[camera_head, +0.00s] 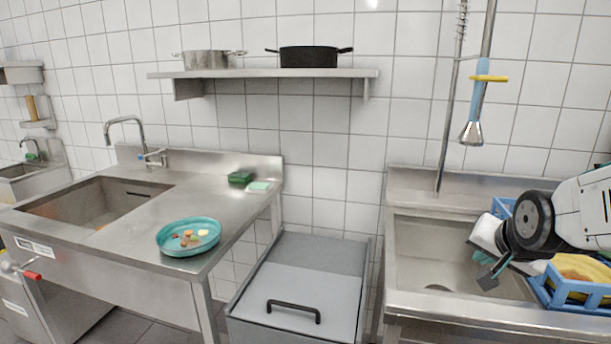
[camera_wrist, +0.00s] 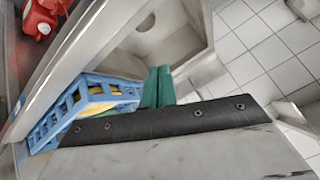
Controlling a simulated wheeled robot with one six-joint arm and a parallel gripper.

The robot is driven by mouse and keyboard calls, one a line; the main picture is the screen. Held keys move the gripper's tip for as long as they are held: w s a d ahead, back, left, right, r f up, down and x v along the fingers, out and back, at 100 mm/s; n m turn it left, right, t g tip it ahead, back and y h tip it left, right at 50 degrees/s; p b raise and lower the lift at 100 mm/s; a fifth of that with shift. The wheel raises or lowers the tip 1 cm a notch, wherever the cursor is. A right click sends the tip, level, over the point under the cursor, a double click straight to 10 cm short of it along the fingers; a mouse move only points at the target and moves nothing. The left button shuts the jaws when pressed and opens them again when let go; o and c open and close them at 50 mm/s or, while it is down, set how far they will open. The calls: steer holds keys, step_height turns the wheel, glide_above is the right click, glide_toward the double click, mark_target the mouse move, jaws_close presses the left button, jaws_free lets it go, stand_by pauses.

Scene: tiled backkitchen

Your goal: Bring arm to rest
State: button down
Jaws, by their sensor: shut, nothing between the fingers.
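My gripper (camera_head: 489,279) is at the right of the head view, at the end of my white and black arm, above the right-hand sink. Its dark green fingers point down and to the left. In the wrist view the two green fingers (camera_wrist: 157,87) lie side by side, shut, with nothing between them. The arm reaches in from the right edge of the head view and hides part of the sink and the blue crate behind it.
A blue crate (camera_head: 566,302) with yellow items sits just right of the gripper. The right-hand sink (camera_head: 420,255) lies below. A spray hose (camera_head: 474,115) hangs above. A teal plate (camera_head: 163,243) with small food pieces is on the left counter. A grey lidded bin (camera_head: 300,280) stands between.

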steer(key=s+a+r+n+g, duration=0.1)
steer(key=s+a+n+g, duration=0.2)
steer(key=s, duration=0.8)
steer(key=s+a+r+n+g+y, duration=0.1)
steer(key=s+a+n+g, duration=0.3)
steer(key=s, duration=0.6)
steer(key=shift+s+r+n, duration=0.2)
steer(key=shift+s+n, duration=0.15)
steer(key=shift+n, duration=0.05)
